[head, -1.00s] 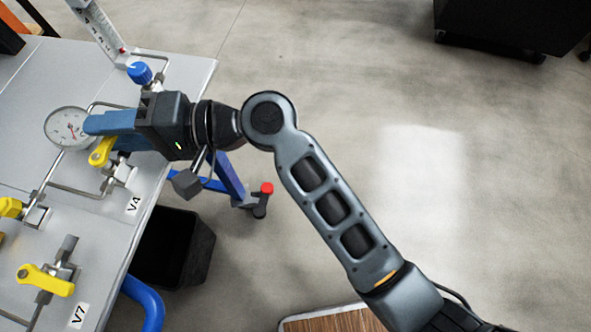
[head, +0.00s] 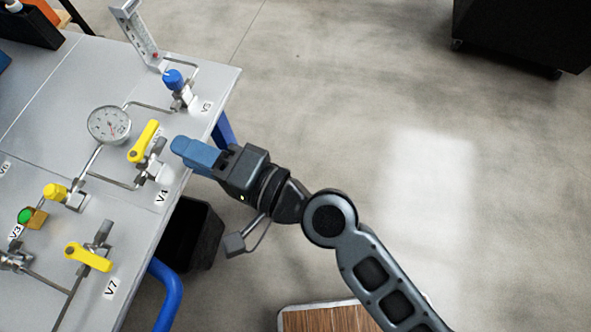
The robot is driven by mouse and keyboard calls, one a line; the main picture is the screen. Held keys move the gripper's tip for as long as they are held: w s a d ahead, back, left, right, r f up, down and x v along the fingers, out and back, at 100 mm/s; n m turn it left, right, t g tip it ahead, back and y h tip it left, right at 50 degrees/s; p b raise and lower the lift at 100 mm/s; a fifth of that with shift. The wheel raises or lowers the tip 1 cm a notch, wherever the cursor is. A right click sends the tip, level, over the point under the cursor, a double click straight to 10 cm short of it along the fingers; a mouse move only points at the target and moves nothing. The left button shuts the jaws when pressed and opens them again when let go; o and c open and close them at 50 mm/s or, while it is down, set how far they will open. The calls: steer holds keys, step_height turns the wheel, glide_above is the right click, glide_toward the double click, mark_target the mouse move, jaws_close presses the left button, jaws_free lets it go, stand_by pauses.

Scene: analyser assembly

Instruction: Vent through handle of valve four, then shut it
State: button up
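Valve four has a yellow lever handle (head: 145,140) and stands on the grey bench panel by the label V4 (head: 162,196). The handle points up and to the right in the head view, roughly in line with its short valve body (head: 152,165). My gripper (head: 180,146) is just right of the handle, with a visible gap between them. Its blue fingers point left toward the valve. They overlap in this view, so the gap between them is hidden. No object shows in them.
A round gauge (head: 109,125) stands left of valve four. A blue knob (head: 173,78) by the V5 label is behind it. The yellow handle of V7 (head: 88,257) lies crosswise to its pipe in front. A black bin (head: 190,235) is beside the bench, with open floor to the right.

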steer(key=s+d+f+t+h, duration=0.2)
steer(key=s+d+h, duration=0.1)
steer(key=d, duration=0.7)
steer(key=s+d+f+t+h+p, duration=0.1)
steer(key=d+h, duration=0.4)
steer(key=d, duration=0.5)
steer(key=shift+s+d+f+n+t, duration=0.35)
steer(key=shift+s+f+t, duration=0.25)
steer(key=shift+s+f, duration=0.6)
steer(key=shift+s+r, duration=0.1)
steer(key=s+d+r+n+t+h, duration=0.1)
steer(key=s+d+r+n+h, duration=0.4)
steer(key=s+d, duration=0.8)
steer(key=s+r+h, duration=0.2)
steer(key=s+r, duration=0.1)
steer(key=r, duration=0.1)
steer(key=shift+t+h, duration=0.3)
steer(key=shift+s, duration=0.1)
